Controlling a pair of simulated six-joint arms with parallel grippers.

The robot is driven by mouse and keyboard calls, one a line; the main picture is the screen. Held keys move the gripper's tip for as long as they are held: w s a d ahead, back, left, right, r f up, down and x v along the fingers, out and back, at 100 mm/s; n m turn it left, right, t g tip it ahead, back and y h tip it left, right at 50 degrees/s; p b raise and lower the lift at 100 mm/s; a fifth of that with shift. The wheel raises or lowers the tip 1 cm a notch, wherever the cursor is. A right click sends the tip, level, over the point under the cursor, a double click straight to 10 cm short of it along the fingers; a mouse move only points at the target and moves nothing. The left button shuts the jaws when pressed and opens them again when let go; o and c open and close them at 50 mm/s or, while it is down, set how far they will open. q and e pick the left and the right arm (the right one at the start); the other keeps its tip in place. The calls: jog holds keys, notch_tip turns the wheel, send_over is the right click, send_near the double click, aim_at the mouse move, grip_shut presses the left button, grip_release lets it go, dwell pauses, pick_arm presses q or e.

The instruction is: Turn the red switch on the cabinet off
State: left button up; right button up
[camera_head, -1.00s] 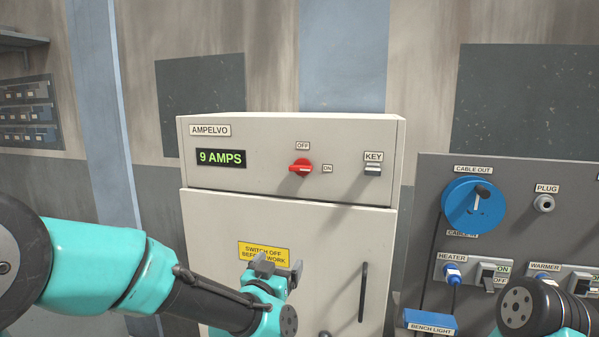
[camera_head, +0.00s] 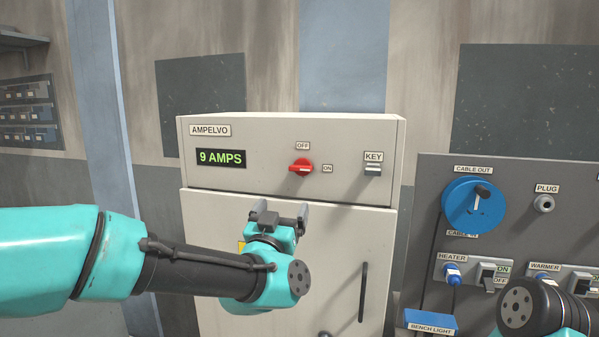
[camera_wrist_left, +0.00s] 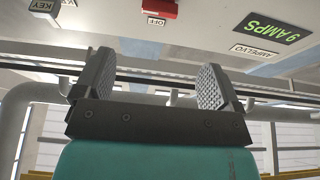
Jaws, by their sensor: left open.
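The red switch (camera_head: 301,167) is a round knob on the upper panel of the beige cabinet (camera_head: 330,230). An OFF label sits above it and an ON label to its right; its pale mark points right, toward ON. The display (camera_head: 221,158) reads 9 AMPS. My left gripper (camera_head: 279,211) is open and empty, in front of the cabinet and just below the switch, apart from it. In the left wrist view its two ridged fingers (camera_wrist_left: 154,85) stand spread, and the red switch (camera_wrist_left: 150,8) shows at the top edge. My right gripper is not seen.
A KEY switch (camera_head: 373,169) is right of the red switch. The cabinet's door has a black vertical handle (camera_head: 363,292). A grey panel at right carries a blue cable reel (camera_head: 473,205), a plug socket (camera_head: 544,203) and HEATER and WARMER switches. Part of my right arm shows at lower right.

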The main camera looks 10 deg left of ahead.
aim_at(299, 171)
pick_arm(q)
jog(key=x, duration=1.4)
jog(key=shift+w+r, duration=0.1)
jog(key=shift+w, duration=0.2)
jog(key=shift+c, duration=0.2)
jog(key=c, duration=0.9)
